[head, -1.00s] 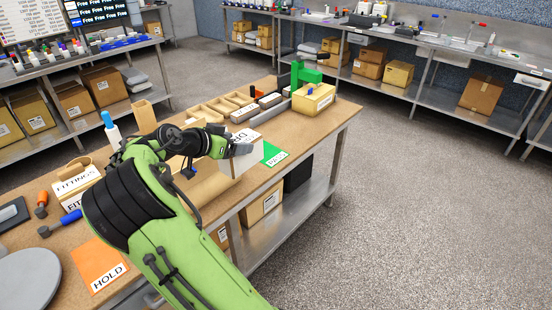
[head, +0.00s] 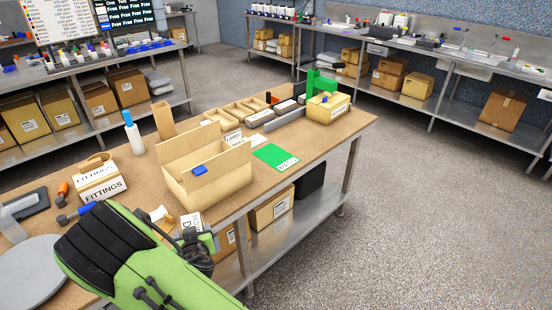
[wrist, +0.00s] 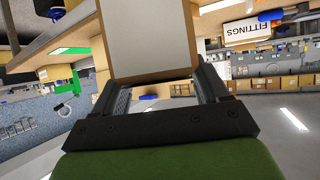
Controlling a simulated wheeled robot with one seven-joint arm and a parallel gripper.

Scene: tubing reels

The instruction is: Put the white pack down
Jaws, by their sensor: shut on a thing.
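The white pack (wrist: 146,38) is held between the two dark fingers of my gripper (wrist: 152,78) in the wrist view. It shows a pale face with tan edges. In the head view only a small part of the white pack (head: 190,222), with black lettering, shows beside my gripper (head: 198,243). My green arm hides much of the gripper there. The pack is near the bench's front edge, in front of an open carton (head: 225,180). I cannot tell whether it touches the bench. The green card (head: 276,157) lies bare to the right of the carton.
A fittings box (head: 101,184), a white bottle (head: 133,136) and a grey disc (head: 28,270) are on the left of the bench. Trays (head: 238,112), a green device (head: 320,82) and a yellow box (head: 328,108) are at the far end. Open floor lies to the right.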

